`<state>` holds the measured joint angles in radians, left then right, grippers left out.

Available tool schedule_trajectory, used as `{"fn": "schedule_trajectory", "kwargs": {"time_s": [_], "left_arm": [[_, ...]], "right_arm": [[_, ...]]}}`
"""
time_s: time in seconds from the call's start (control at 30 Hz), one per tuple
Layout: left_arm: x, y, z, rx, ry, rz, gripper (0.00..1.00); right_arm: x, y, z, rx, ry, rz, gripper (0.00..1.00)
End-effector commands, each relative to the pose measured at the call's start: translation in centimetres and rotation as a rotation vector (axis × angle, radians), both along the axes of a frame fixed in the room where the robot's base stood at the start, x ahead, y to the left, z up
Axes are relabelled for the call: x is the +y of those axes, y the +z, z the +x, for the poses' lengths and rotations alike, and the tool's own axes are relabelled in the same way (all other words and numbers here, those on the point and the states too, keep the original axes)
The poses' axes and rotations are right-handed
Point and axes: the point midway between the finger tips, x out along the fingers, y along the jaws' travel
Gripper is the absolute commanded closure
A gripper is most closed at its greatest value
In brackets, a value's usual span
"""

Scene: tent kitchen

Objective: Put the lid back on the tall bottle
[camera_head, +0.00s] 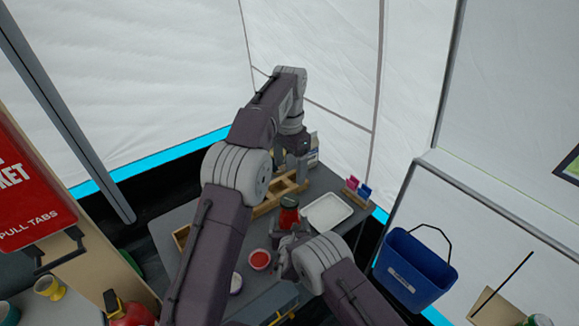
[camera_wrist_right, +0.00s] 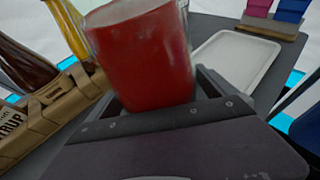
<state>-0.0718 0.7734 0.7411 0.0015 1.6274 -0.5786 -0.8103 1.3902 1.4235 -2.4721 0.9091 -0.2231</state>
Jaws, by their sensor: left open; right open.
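I cannot make out a loose lid.
A wooden carrier (camera_head: 268,205) runs behind the jar. A white tray (camera_head: 327,211) lies to its right, with a pink and blue holder (camera_head: 357,188) beyond. A small red bowl (camera_head: 259,259) is at the front left. A blue bucket (camera_head: 415,270) is right of the table.

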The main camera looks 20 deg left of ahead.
Motion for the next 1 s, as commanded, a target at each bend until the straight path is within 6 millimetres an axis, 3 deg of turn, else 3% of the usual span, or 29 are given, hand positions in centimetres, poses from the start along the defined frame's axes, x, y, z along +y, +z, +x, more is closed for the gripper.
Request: {"fn": "schedule_trajectory", "kwargs": {"time_s": [0.5,1.0], "left_arm": [[0.0,-0.4,0.0,0.0,0.0,0.0,0.22],[0.0,-0.4,0.0,0.0,0.0,0.0,0.22]], "right_arm": [[-1.8,3.2,-7.5,0.0,0.002,0.0,0.05],[-2.0,3.4,-8.0,-0.001,0.001,0.001,0.05]]}}
